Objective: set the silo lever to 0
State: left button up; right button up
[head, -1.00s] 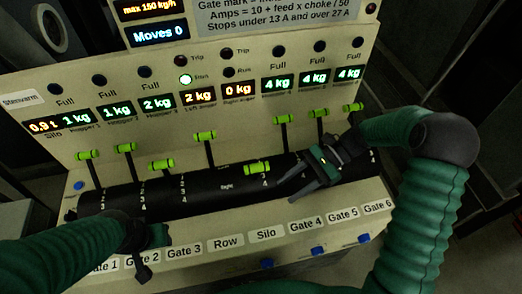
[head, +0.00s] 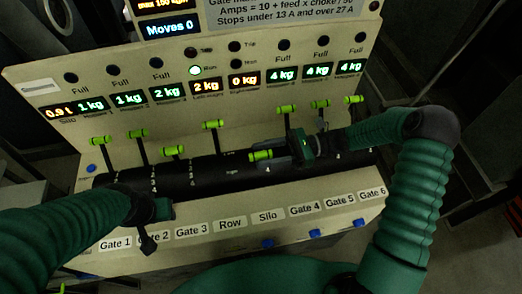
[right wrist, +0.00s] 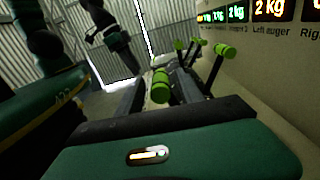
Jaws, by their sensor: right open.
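The silo lever (head: 261,155) is the fifth in the row, a green-yellow grip tilted far forward; a numeral 4 shows just below it. My right gripper (head: 280,152) is open beside that grip, reaching in from the right. In the right wrist view the grip (right wrist: 160,88) sits between the two open fingers (right wrist: 158,98); contact cannot be made out. My left gripper (head: 147,226) hangs at the panel's front left near the Gate 1 and Gate 2 labels, its jaws unclear.
The row lever (head: 213,125) stands left of the silo lever, and the Gate 4 lever (head: 287,108) stands upright close to my right gripper. Several other green-tipped levers line the black drum (head: 210,170). The display (head: 166,29) reads Moves 0.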

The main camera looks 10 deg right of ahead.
jog(key=shift+a, duration=0.4)
jog(key=shift+w+f, duration=0.1)
jog(key=shift+f, duration=0.05)
jog(key=shift+a, duration=0.1)
grip_shut()
dwell(0.9)
